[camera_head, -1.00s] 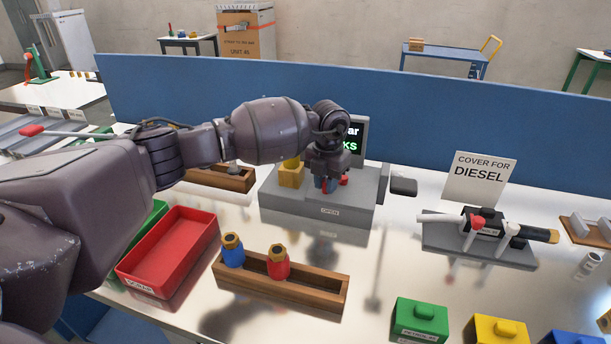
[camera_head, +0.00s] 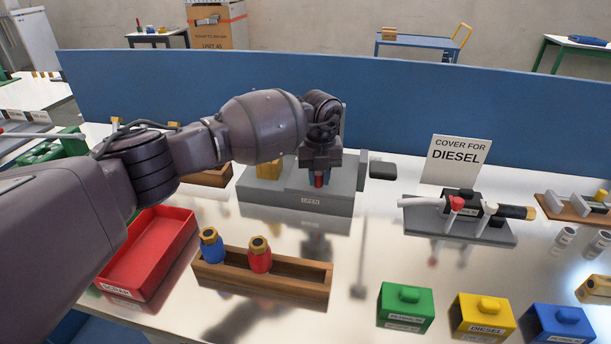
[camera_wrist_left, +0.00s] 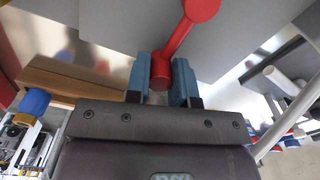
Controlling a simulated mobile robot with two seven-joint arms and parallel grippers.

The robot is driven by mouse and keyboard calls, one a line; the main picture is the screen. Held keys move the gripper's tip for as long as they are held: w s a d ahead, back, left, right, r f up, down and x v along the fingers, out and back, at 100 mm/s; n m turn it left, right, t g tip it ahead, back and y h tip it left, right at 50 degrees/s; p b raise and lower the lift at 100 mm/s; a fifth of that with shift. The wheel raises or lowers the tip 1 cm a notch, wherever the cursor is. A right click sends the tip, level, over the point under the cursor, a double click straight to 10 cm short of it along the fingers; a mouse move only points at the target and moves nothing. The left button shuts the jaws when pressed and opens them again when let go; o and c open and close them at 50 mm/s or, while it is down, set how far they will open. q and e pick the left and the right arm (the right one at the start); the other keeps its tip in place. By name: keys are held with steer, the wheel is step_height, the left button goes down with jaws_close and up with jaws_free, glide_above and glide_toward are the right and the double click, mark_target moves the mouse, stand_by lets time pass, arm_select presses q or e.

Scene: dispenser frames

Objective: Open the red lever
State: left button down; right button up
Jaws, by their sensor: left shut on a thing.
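The red lever (camera_wrist_left: 182,40) shows best in the left wrist view. It runs slantwise from a round red hub at the top edge down to a round red end between my blue fingers. My left gripper (camera_wrist_left: 160,82) is shut on that end. In the head view, my left gripper (camera_head: 320,178) points down over the grey unit, with a little of the red lever (camera_head: 319,181) between its fingers. The wrist hides most of the lever there. The grey unit (camera_head: 345,205) has a label reading "OPEN" on its front. My right gripper is not in view.
A wooden rack (camera_head: 220,273) with a blue and a red bottle stands in front. A red bin (camera_head: 190,247) is left of it. Green, yellow and blue blocks (camera_head: 482,318) stand front right. A grey fixture (camera_head: 425,229) is on the right, before a blue partition (camera_head: 480,100).

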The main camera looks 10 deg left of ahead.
mark_target(319, 174)
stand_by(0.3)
arm_select(q)
steer(key=c, duration=1)
jaws_free()
step_height(319, 174, up, 11)
steer(key=shift+f+p, duration=0.1)
steer(key=shift+p, duration=0.3)
